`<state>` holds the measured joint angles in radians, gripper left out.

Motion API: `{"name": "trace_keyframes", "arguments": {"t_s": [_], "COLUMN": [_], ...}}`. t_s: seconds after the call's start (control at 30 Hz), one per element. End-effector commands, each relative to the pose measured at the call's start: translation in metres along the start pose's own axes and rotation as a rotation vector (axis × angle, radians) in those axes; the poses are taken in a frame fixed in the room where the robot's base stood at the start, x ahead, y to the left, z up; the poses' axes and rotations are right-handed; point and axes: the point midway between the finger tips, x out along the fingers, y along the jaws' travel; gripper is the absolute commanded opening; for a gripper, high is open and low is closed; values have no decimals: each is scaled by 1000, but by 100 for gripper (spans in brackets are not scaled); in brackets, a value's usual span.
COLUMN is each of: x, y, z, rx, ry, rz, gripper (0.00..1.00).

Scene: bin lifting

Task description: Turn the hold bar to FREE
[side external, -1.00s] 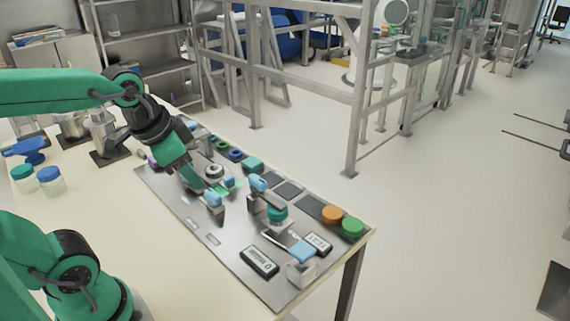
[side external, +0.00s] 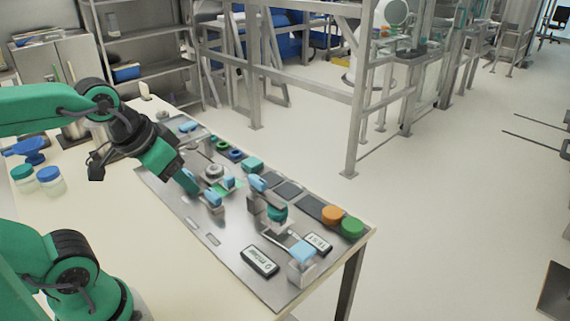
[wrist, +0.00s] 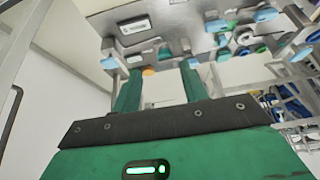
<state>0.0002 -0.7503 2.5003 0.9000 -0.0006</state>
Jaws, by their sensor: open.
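A metal panel (side external: 215,247) lies on the table and carries several levers with pale blue ends. One blue-ended lever (side external: 213,198) is just right of my gripper (side external: 188,182), another blue-ended bar (side external: 303,250) is at the near right end. I cannot tell which is the hold bar, and no FREE mark is readable. In the wrist view my gripper (wrist: 161,80) has its two green fingers apart with nothing visible between them. The panel (wrist: 180,20) fills the top there, with blue-ended levers (wrist: 107,63) beyond the fingertips. Contact with a lever cannot be told.
A dark label plate (side external: 260,261) and a TEST plate (side external: 318,243) sit on the panel. An orange knob (side external: 332,214) and a green knob (side external: 352,227) stand at its right end. Lidded jars (side external: 49,180) are at left.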

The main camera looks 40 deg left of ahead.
Motion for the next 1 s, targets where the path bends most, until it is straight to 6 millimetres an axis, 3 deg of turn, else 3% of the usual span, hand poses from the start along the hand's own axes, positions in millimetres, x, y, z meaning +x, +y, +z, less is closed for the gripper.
{"name": "trace_keyframes", "arguments": {"t_s": [0.37,0.67,1.0], "x": [2,15,48], "y": [-3,-12,-27], "z": [-15,-57,-105], "rx": [-99,-382,-742], "ry": [-34,-122,-221], "rz": [-7,-39,-109], "gripper": [44,44,44]}}
